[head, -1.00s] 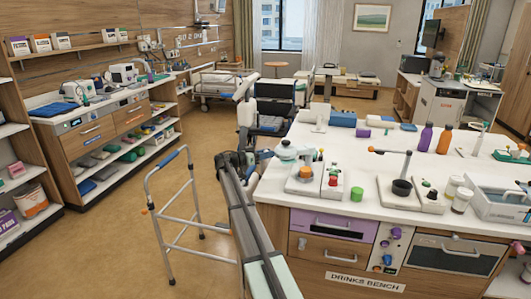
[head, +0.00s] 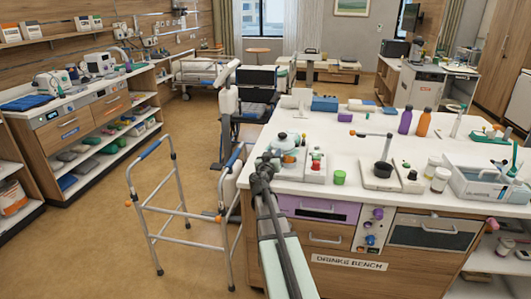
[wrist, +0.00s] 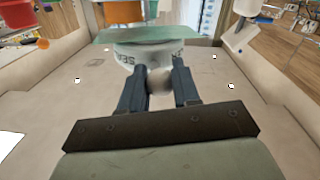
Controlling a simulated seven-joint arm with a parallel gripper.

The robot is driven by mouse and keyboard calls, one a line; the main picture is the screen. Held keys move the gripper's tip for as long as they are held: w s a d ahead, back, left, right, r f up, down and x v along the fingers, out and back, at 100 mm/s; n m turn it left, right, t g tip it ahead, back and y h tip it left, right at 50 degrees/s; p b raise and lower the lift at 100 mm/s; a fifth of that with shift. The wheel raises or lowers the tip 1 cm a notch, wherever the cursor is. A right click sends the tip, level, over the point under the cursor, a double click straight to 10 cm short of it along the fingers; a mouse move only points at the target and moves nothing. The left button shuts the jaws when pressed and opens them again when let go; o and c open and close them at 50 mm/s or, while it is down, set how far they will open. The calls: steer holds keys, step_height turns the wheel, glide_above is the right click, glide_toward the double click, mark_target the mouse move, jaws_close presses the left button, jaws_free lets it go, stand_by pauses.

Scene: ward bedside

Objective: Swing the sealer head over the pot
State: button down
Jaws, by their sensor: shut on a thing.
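The sealer stands at the left end of the white bench. In the wrist view my gripper (wrist: 160,84) is shut on a pale round knob (wrist: 160,76) in front of a white drum (wrist: 150,54) with partly hidden lettering that starts "SE". In the head view my dark gripper and wrist reach in from the front left and partly hide the sealer's left side.
A walking frame (head: 175,205) stands on the floor at left.

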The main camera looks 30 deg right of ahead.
steer(key=shift+s+d+n+t+y, duration=0.8)
steer(key=shift+s+t+y, duration=0.1)
steer(key=shift+s, duration=0.2)
steer(key=c, duration=0.9)
jaws_free()
steer(key=shift+o, duration=0.2)
steer(key=v, duration=0.7)
steer(key=shift+s, duration=0.25)
steer(key=shift+a, duration=0.1)
